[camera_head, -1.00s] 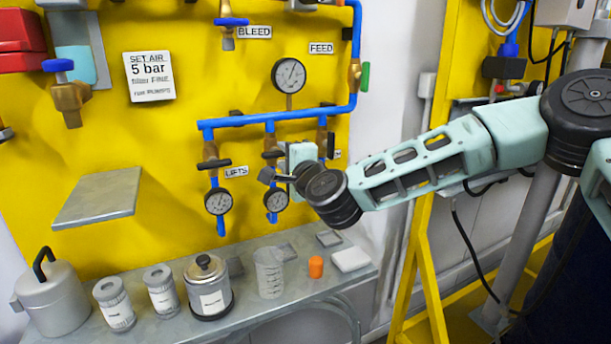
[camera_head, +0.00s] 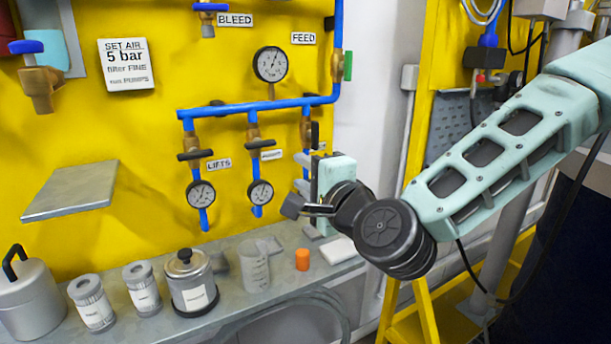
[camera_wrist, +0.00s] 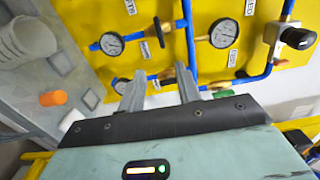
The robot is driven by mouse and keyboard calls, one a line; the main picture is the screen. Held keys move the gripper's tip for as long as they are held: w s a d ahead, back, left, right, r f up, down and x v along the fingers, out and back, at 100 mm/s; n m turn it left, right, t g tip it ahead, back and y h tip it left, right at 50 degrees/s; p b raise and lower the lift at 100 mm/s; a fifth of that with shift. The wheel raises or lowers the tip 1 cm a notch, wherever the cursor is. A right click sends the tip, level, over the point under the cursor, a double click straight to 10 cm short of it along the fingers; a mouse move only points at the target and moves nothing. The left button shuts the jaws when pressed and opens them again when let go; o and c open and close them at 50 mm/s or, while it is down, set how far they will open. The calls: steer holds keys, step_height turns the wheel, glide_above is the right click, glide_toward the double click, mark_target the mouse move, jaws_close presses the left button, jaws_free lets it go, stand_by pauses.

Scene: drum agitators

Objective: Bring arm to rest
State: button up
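In the head view my gripper (camera_head: 304,186) is in front of the yellow panel, right of the two lower gauges and above the shelf. Its fingertips are partly hidden there by its own body. My arm reaches in from the right edge, with a dark wrist joint at the front. In the wrist view the fingers point toward the blue pipes (camera_wrist: 190,45) and valves, and seem apart from them.
The yellow panel (camera_head: 140,140) carries blue pipes (camera_head: 270,106), a feed gauge (camera_head: 271,64) and a small grey ledge (camera_head: 72,190). A yellow frame (camera_head: 419,170) stands at right.

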steer(key=s+a+f+n+g+h, duration=0.1)
steer(key=s+a+f+n+g, duration=0.1)
steer(key=s+f+n+g, duration=0.95)
steer(key=s+d+n+g+h, duration=0.4)
steer(key=s+d+n+h, duration=0.3)
steer(key=s+d, duration=0.8)
steer(key=shift+s+d+f+n+p, duration=0.15)
steer(key=shift+s+d+n+p, duration=0.3)
steer(key=shift+d+n, duration=0.3)
